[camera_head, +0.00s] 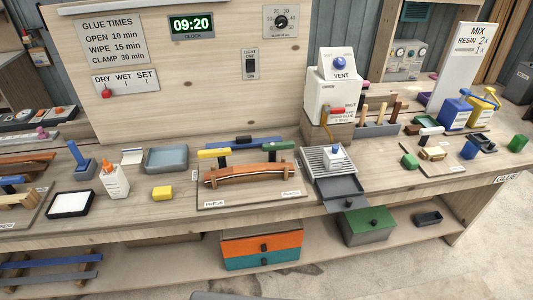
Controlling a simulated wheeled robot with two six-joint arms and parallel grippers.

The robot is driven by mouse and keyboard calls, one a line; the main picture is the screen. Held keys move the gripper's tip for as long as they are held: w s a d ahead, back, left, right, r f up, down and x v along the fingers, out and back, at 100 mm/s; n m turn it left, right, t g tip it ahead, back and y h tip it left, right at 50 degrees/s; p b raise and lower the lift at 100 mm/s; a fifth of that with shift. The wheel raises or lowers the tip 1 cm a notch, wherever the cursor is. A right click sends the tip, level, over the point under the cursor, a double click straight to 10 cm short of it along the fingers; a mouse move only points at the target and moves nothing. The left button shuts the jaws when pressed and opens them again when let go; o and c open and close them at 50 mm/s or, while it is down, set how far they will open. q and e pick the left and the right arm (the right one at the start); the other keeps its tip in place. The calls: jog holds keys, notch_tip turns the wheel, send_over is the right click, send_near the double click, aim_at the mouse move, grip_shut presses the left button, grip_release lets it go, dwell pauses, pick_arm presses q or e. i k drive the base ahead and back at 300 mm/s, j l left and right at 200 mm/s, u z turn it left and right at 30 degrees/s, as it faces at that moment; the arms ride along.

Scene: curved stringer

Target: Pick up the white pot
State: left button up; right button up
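A small white pot-like block (336,157) with a blue knob on top stands on a grey slatted rack (314,158), right of the middle of the bench. It looks upright, and nothing is gripping it. A white bottle (115,182) with an orange cap stands at the left of the bench. Neither of my grippers shows in the head view.
A tall white vent unit (332,90) stands behind the rack. A press board (250,193) with a curved wooden strip (247,174) lies left of it. A grey tray (338,187) juts out in front. A blue jug (454,113) stands at right.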

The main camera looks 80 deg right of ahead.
aim_at(338, 164)
jog(key=z, duration=3.45)
